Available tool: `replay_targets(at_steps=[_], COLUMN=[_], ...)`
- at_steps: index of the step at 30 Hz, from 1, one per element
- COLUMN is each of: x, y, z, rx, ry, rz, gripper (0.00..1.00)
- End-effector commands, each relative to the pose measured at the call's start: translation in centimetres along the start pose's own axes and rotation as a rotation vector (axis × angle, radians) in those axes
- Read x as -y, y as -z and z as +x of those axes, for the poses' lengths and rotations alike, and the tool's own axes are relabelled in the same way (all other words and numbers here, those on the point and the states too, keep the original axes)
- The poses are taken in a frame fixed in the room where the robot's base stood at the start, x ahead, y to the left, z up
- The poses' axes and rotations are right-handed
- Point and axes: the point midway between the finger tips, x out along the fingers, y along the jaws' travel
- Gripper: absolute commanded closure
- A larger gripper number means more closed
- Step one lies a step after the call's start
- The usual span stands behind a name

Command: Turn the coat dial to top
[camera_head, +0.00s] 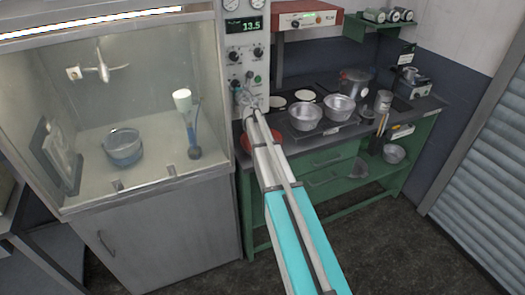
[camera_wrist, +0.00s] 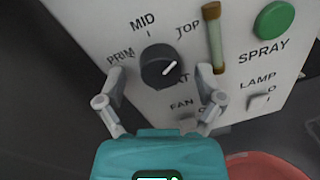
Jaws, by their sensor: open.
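The coat dial (camera_wrist: 153,62) is a round black knob with a white pointer line, on a pale panel in the wrist view. The labels PRIM, MID and TOP curve around it, and the label below is partly covered, with "AT" showing. The pointer slants to the upper right, roughly toward the TOP side; its exact setting is hard to tell. My gripper (camera_wrist: 161,75) is open, with one finger left and one right of the dial; contact is not clear. In the head view my gripper (camera_head: 246,100) is at the panel's lower part and hides the dial.
A green SPRAY button (camera_wrist: 273,18), a tan-capped tube (camera_wrist: 214,38) and a LAMP switch (camera_wrist: 257,102) sit right of the dial. A red dish (camera_head: 272,139) lies below the panel. A glass-fronted booth (camera_head: 150,75) stands left; a bench with metal pans (camera_head: 305,117) stands right.

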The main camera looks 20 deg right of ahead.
Motion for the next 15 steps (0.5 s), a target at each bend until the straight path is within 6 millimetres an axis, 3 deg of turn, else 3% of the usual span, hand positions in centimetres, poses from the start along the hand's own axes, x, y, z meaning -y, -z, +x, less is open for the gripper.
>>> replay_targets(at_steps=[5, 15], x=[0.0, 0.0], y=[0.1, 0.1], z=[0.0, -5.2], rx=[0.005, 0.006], ry=[-0.001, -0.001], rz=[-0.063, -0.063], gripper=[0.13, 0.13])
